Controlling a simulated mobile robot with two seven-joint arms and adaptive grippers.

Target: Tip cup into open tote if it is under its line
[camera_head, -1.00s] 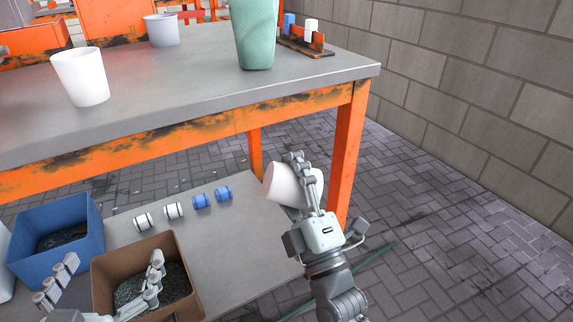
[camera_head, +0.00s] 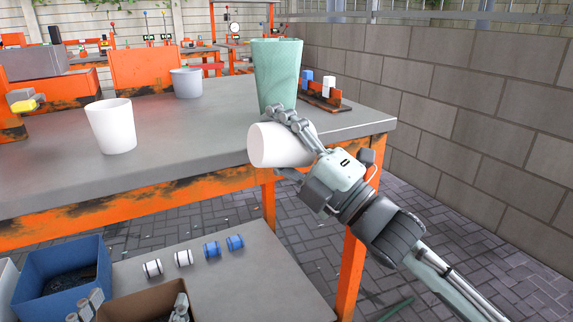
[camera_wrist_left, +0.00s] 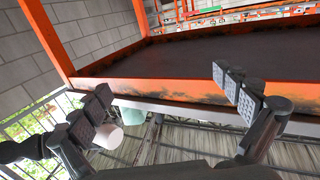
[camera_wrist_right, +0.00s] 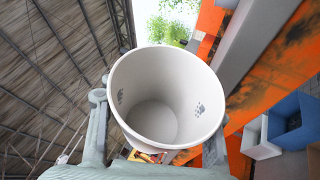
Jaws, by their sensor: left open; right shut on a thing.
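A white cup (camera_head: 276,146) is shut in my right gripper (camera_head: 283,143), lying on its side in front of the table's near edge, its mouth out of sight in the head view. The right wrist view looks into the cup (camera_wrist_right: 155,120); it looks empty, with small grey patches on its inner wall. A tall green bin (camera_head: 277,75) stands behind it on the table. Below, an open brown tote (camera_head: 140,303) and an open blue tote (camera_head: 88,262) hold dark material. My left gripper (camera_head: 132,308) is open and empty at the brown tote, partly cut off.
Another white cup (camera_head: 111,130) and a grey cup (camera_head: 187,83) stand on the grey table (camera_head: 195,135). An orange rack (camera_head: 335,103) with blue and white pieces stands behind. Several white and blue cylinders (camera_head: 212,249) lie on the lower surface (camera_head: 255,285). A block wall is at right.

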